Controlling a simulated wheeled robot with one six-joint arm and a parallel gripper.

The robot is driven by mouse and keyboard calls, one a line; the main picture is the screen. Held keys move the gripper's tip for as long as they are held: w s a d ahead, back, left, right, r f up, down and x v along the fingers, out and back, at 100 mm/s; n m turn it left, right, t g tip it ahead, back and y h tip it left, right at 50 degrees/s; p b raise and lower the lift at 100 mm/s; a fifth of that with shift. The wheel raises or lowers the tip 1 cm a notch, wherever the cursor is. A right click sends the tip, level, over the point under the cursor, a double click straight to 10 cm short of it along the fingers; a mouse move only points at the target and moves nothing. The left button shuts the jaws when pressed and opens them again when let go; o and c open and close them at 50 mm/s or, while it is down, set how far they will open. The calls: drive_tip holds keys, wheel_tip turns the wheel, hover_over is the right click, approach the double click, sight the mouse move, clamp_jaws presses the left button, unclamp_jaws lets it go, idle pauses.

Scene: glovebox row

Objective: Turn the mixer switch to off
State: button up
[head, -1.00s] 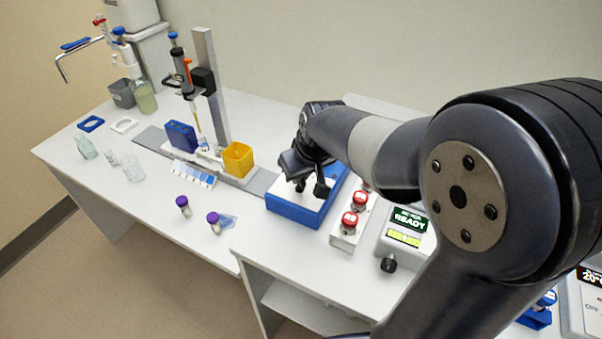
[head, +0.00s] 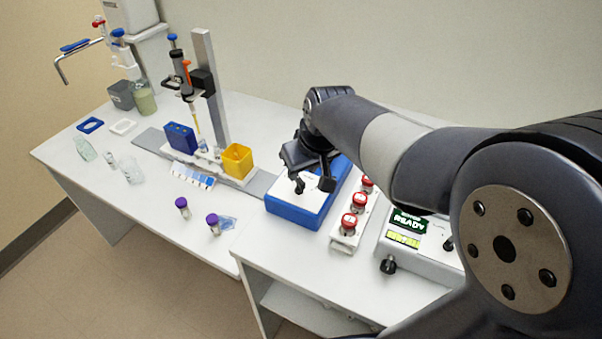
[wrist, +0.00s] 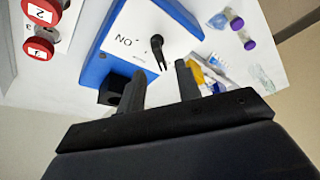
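The mixer is a blue box (head: 290,213) with a white top, in the middle of the head view. My gripper (head: 311,186) hangs low over its top. In the wrist view the mixer's blue side (wrist: 92,68) and white top show, with the printed word ON. A black lever-like switch (wrist: 157,48) stands beside that word, just beyond my fingertips. My gripper (wrist: 160,80) is open with nothing between its fingers. I cannot tell whether a finger touches the switch. In the head view the gripper partly hides the mixer's top.
A device with a READY display (head: 409,222) is further right. Purple-capped vials (head: 213,224), a yellow box (head: 237,160) and a pipette stand (head: 208,85) are to the left.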

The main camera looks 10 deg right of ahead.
sight(299, 178)
drive_tip(key=v, duration=0.7)
drive_tip(key=shift+a+f, duration=0.1)
drive_tip(key=shift+f, duration=0.1)
drive_tip(key=x, duration=1)
drive_tip(key=shift+w+f, duration=0.15)
drive_tip(key=shift+f, duration=0.2)
drive_tip(key=shift+r+m, duration=0.15)
drive_tip(key=shift+m, duration=0.35)
drive_tip(key=shift+h, duration=0.3)
drive_tip(key=shift+n, duration=0.3)
